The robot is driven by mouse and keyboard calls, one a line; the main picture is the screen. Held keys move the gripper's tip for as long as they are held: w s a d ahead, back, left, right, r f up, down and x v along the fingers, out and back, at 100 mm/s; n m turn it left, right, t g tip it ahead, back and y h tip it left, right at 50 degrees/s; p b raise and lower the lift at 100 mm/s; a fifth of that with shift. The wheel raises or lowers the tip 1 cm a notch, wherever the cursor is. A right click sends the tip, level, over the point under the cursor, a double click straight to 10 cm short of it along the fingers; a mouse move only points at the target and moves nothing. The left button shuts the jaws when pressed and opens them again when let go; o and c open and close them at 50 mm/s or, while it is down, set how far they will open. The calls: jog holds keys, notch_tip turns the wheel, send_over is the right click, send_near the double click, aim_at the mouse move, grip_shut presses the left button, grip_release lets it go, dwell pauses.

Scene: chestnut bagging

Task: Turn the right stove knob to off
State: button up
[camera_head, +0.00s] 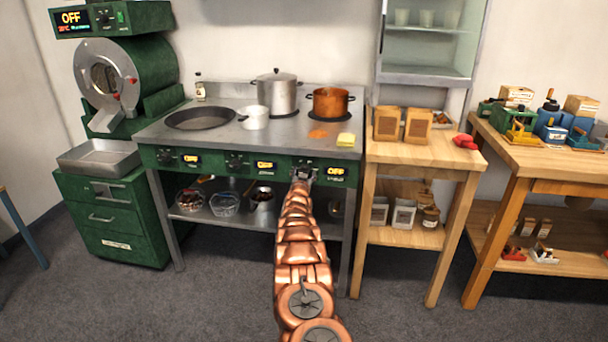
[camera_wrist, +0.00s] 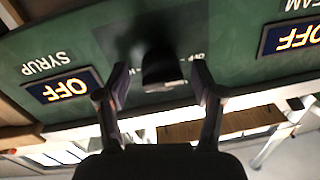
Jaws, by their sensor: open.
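The right stove knob (camera_wrist: 163,66) is a dark knob on the green front panel (camera_wrist: 228,62) of the stove. In the wrist view, which is upside down, it sits between the two fingers of my gripper (camera_wrist: 159,82). The gripper is open, with a gap on each side of the knob. The display beside it, labelled SYRUP (camera_wrist: 64,86), reads OFF. In the head view, my gripper (camera_head: 302,176) is at the right part of the panel and partly hides the knob. The right display (camera_head: 336,171) reads OFF there too.
The middle display (camera_head: 265,164) and left display (camera_head: 191,159) also read OFF. A steel pot (camera_head: 277,97), copper pot (camera_head: 329,104), white saucepan (camera_head: 255,122) and dark pan (camera_head: 198,119) stand on the stove. A wooden table (camera_head: 400,152) adjoins its right side.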

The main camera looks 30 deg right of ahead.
jog(key=v, duration=1.2)
dwell(0.7)
dwell(0.7)
